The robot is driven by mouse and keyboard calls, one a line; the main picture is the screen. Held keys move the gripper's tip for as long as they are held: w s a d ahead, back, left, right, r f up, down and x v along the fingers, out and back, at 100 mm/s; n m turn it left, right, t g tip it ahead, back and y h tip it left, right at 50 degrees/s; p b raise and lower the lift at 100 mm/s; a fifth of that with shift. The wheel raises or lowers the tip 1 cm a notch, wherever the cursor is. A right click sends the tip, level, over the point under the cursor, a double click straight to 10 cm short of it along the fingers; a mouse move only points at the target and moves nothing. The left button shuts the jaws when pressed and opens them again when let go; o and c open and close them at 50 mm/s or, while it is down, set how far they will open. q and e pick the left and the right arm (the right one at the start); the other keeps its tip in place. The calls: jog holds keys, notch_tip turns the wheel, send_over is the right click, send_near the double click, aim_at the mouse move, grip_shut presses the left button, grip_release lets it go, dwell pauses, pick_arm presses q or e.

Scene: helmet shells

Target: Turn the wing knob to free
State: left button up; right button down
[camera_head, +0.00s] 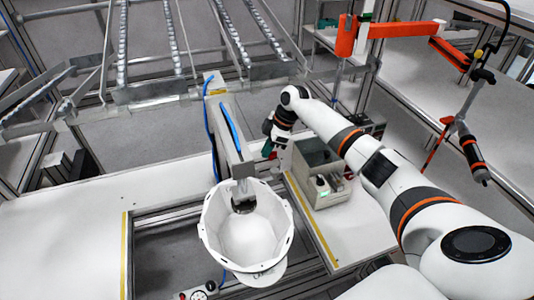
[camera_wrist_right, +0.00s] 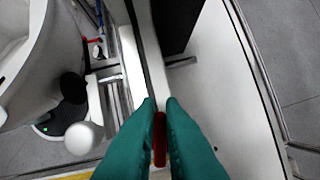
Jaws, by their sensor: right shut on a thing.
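My right gripper (camera_head: 268,148) reaches to the side of the white post behind the helmet shell. In the right wrist view its two green fingers (camera_wrist_right: 160,106) are shut on a narrow red piece (camera_wrist_right: 159,142), which looks like the wing knob. Most of the knob is hidden between the fingers, and its turn angle cannot be told. In the head view the knob is hidden by the gripper and post. My left gripper is not in view.
A white helmet shell (camera_head: 250,238) sits open side up in front of the post (camera_head: 228,135). A grey box with small parts (camera_head: 318,172) stands right of it, under my right arm. Metal roller rails (camera_head: 122,45) hang behind. The white table at left (camera_head: 60,225) is clear.

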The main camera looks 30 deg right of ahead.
jog(key=shift+s+d+f+n+g+b, duration=0.1)
jog(key=shift+s+f+n+g+b, duration=0.15)
jog(key=shift+n+b, duration=0.3)
jog(key=shift+s+d+f+n+g+b, duration=0.1)
jog(key=shift+f+n+g+b, duration=0.2)
jog(key=shift+n, duration=0.35)
jog(key=shift+r, duration=0.2)
jog(key=c, duration=1.5)
grip_release()
jog(key=shift+c, duration=0.2)
jog(key=shift+d+r, duration=0.1)
jog(key=shift+d, duration=0.15)
jog(key=shift+w+r, duration=0.1)
jog(key=shift+r, duration=0.5)
jog(key=b+v, duration=0.2)
jog(key=v, duration=0.9)
jog(key=shift+d+f, duration=0.2)
jog(key=shift+d, duration=0.15)
